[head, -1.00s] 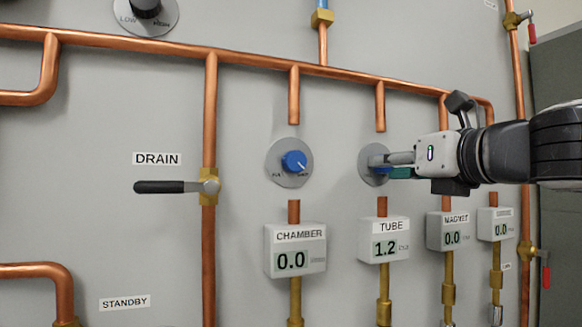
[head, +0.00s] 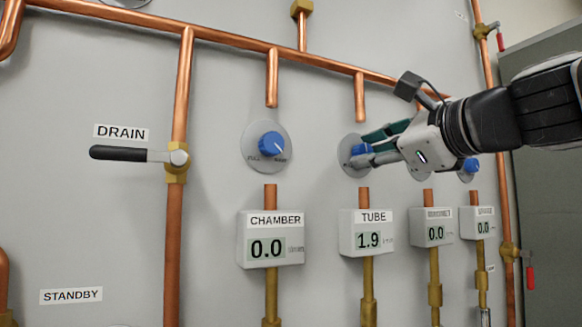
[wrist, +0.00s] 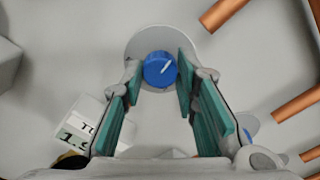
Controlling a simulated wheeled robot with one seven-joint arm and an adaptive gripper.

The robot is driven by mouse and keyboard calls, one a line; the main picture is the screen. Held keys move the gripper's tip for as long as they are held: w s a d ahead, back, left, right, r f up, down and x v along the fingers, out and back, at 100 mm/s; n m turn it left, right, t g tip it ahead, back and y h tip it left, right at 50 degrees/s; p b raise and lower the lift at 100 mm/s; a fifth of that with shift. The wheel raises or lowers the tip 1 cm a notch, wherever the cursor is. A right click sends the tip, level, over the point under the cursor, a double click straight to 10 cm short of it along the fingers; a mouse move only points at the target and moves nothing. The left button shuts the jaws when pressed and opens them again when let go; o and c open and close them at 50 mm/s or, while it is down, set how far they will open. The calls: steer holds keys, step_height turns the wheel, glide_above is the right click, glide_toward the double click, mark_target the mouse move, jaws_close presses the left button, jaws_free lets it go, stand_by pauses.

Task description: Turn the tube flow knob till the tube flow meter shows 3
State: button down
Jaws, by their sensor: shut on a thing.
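The blue tube flow knob (wrist: 159,69) sits on a round grey dial plate on the wall, with a white pointer line on its face. In the head view the knob (head: 361,150) is partly hidden by my fingers. My gripper (head: 372,150) reaches in from the right and is shut on the knob; in the wrist view its two teal-padded fingers (wrist: 158,72) lie on either side of it. The tube flow meter (head: 367,234) below reads 1.9.
The chamber knob (head: 271,144) and chamber meter (head: 269,240), reading 0.0, are to the left. The magnet meter (head: 433,228) and another meter (head: 482,224), both at 0.0, are to the right. A black drain handle (head: 130,153) and copper pipes (head: 183,90) run along the wall.

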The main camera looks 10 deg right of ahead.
steer(key=shift+f+n+b, duration=0.1)
steer(key=shift+n+b, duration=6.2)
steer(key=shift+n, duration=3.7)
steer(key=c, duration=1.2)
jaws_free()
steer(key=shift+c, duration=0.2)
